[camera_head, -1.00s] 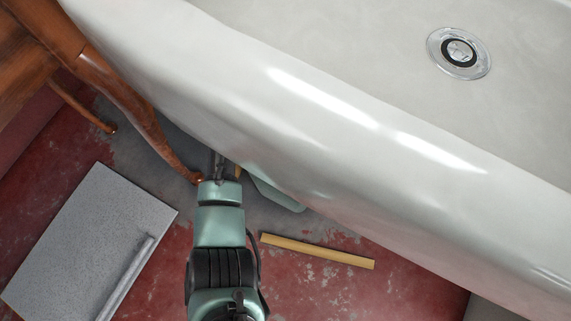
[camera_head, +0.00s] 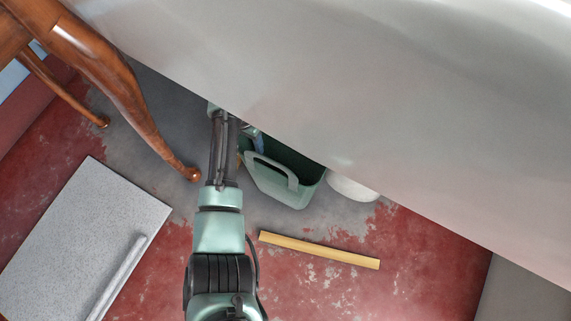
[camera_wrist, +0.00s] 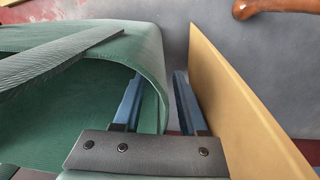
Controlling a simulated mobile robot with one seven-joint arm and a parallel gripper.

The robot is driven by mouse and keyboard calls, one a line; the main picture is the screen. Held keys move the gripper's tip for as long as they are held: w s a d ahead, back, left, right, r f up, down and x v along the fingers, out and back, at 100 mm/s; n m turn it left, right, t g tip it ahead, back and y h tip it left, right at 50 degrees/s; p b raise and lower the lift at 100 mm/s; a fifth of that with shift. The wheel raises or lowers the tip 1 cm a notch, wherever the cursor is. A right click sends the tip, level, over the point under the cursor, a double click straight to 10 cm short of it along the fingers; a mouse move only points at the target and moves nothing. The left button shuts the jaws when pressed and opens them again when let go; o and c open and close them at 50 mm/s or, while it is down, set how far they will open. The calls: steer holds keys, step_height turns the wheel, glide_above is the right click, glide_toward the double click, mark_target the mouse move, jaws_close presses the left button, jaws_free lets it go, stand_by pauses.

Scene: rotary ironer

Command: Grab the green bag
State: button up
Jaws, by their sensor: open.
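A tan board (camera_wrist: 235,95) stands close to the right finger. A wooden furniture leg (camera_head: 135,100) is left of my arm. A yellow stick (camera_head: 320,250) and a grey speckled panel (camera_head: 85,235) lie on the floor.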

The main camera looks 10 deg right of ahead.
steer(key=shift+f, duration=0.2)
jaws_close()
steer(key=shift+f, duration=0.1)
stand_by(1.3)
